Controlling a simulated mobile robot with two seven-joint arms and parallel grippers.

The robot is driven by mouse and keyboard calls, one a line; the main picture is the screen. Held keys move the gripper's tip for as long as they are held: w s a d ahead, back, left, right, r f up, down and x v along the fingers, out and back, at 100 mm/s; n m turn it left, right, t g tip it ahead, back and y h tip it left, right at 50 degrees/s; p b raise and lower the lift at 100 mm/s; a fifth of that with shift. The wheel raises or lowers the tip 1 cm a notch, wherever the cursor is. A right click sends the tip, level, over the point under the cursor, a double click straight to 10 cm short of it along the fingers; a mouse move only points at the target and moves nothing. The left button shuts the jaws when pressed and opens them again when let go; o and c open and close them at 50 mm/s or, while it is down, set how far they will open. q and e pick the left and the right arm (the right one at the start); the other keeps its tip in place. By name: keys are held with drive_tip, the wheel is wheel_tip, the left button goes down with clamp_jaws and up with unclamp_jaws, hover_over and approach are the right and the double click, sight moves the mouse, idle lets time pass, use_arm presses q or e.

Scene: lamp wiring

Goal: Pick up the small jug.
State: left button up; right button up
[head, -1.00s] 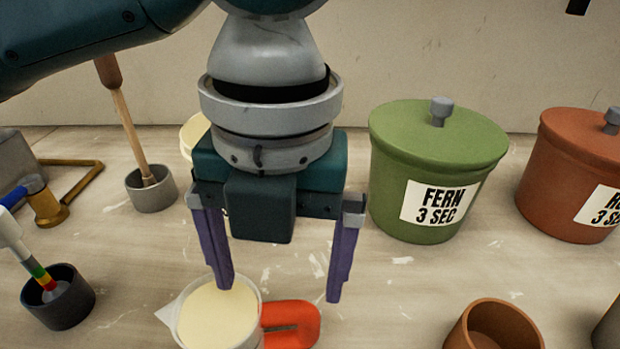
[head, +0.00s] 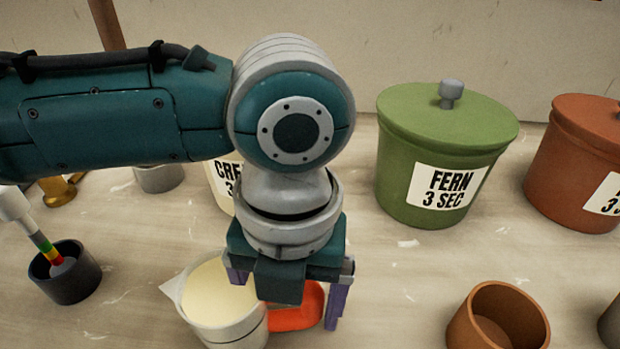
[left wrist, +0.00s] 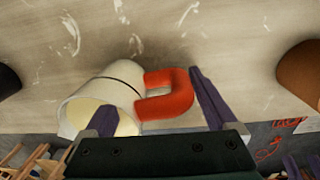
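The small jug (head: 238,328) is white with a pale cream filling, a spout to the left and a red handle (head: 298,312) on its right. It stands on the worktop at the front. My left gripper (head: 285,305) is open and points down at the jug's handle side, partly hiding the handle. In the left wrist view, the jug (left wrist: 88,88) shows with one finger overlapping its mouth and the other beyond the red handle (left wrist: 170,95), so the handle lies between the fingers (left wrist: 155,105). I cannot tell whether either finger touches it.
A green lidded pot (head: 440,150) labelled FERN and a rust-coloured pot (head: 580,165) stand at the back right. A brown open pot (head: 497,325) is at front right, a dark cup (head: 65,275) at left. A cream pot (head: 220,190) is behind my wrist.

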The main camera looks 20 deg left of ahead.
use_arm(q)
clamp_jaws()
idle(0.5)
